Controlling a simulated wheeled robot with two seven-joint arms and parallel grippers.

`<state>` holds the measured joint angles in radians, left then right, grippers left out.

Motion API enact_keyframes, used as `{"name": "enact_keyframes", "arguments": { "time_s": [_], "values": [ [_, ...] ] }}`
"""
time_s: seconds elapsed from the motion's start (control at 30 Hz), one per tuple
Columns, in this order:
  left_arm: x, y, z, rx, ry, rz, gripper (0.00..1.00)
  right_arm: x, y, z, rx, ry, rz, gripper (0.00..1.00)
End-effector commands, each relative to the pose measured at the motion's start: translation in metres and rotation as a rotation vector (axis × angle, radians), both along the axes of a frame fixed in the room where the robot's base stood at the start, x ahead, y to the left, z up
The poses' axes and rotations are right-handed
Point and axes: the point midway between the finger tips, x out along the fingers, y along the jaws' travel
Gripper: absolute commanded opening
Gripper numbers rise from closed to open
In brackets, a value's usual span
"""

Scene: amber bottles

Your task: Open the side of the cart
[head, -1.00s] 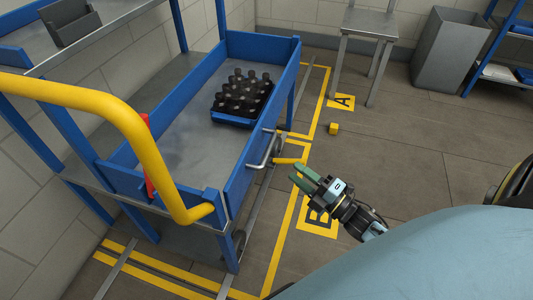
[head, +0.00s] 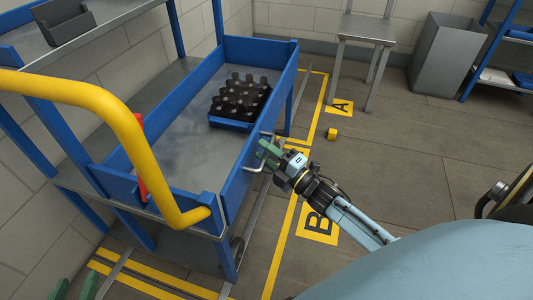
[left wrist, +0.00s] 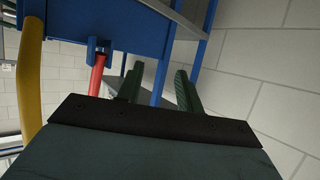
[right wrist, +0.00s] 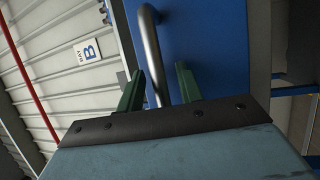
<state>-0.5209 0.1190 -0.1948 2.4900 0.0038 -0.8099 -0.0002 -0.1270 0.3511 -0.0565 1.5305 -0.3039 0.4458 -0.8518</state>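The blue cart (head: 228,41) has an upright blue side panel (head: 236,187) facing me. A metal bar handle sits on that panel; it shows in the right wrist view (right wrist: 151,45). My right gripper (head: 268,154) is at the handle, which stands between its two open green fingers. I cannot tell whether they touch it. A red lever (head: 141,170) is at the cart's near end and also shows in the left wrist view (left wrist: 97,75). My left gripper (head: 75,289) is open and empty, with only its fingertips showing at the bottom left in the head view.
A crate of dark bottles (head: 229,124) stands on the cart's deck. A yellow push bar (head: 130,125) rises at the near end. A small yellow block (head: 332,133) lies on the floor.

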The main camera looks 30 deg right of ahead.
Motion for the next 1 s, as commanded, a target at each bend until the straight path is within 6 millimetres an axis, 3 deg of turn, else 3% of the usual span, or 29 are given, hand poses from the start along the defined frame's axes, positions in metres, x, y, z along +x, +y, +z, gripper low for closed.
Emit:
{"name": "enact_keyframes", "arguments": {
  "time_s": [0.07,0.37,0.77,1.0],
  "values": [
    [0.0,0.0,0.0,0.0,0.0,0.0,0.36,0.0,0.0,0.0,0.0,0.0,0.0,0.36],
    [0.0,0.0,0.0,0.001,0.002,0.001,0.36,0.0,0.0,0.0,0.0,0.0,0.0,0.0],
    [0.001,0.0,0.0,-0.003,-0.013,0.0,0.36,-0.001,-0.001,-0.002,0.007,-0.007,-0.001,0.0],
    [0.013,-0.011,0.03,-0.057,-0.202,-0.017,0.36,-0.006,-0.005,-0.008,0.049,-0.053,-0.002,0.0]
  ]
}}
